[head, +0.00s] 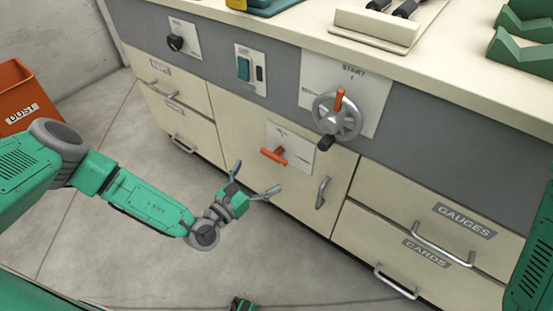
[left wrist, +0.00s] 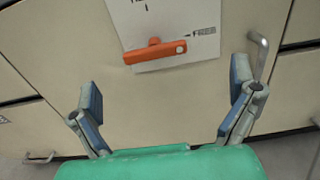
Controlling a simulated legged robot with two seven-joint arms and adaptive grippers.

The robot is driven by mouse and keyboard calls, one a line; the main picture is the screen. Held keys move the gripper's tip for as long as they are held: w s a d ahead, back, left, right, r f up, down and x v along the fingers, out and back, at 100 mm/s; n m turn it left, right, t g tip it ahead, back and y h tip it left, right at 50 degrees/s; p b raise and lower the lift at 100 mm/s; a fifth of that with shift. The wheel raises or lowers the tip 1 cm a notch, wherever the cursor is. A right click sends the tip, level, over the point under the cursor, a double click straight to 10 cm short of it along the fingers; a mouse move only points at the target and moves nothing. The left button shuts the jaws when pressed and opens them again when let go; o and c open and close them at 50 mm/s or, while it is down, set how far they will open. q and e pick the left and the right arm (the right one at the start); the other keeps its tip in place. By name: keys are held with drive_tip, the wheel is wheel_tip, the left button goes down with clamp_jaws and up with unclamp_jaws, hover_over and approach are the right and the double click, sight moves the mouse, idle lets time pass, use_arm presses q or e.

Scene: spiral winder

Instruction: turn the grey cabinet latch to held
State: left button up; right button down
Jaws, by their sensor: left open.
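The latch (head: 273,155) is an orange bar handle on a white plate (head: 290,145), on a cream door of the grey-banded cabinet. In the left wrist view the latch (left wrist: 155,52) lies nearly level, its right end towards the word FREE (left wrist: 202,32). No other label can be read there. My left gripper (head: 259,176) is open and empty, just below and in front of the latch in the head view. In the left wrist view its fingers (left wrist: 165,88) are spread below the latch, one to each side, apart from it. My right gripper is not in view.
Drawers marked GAUGES (head: 464,220) and CARDS (head: 425,253) are further right. An orange DUST bin (head: 18,98) stands at left.

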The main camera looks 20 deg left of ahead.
sight(271, 157)
use_arm(q)
drive_tip(key=w+b, duration=0.1)
drive_tip(key=w, duration=0.1)
drive_tip(key=w+b, duration=0.1)
drive_tip(key=w, duration=0.4)
drive_tip(key=shift+w+d+f+b, duration=0.1)
drive_tip(key=shift+d+f+b, duration=0.25)
drive_tip(key=shift+d+b, duration=0.05)
drive_tip(key=shift+w+d+r, duration=0.1)
drive_tip(key=shift+w+d, duration=0.05)
drive_tip(key=shift+w, duration=0.15)
drive_tip(key=shift+w+d, duration=0.15)
drive_tip(key=shift+d, duration=0.15)
drive_tip(key=shift+d+r, duration=0.15)
drive_tip(key=shift+d, duration=0.25)
drive_tip(key=shift+a, duration=0.3)
drive_tip(key=c, duration=1.1)
drive_tip(key=shift+a, duration=0.2)
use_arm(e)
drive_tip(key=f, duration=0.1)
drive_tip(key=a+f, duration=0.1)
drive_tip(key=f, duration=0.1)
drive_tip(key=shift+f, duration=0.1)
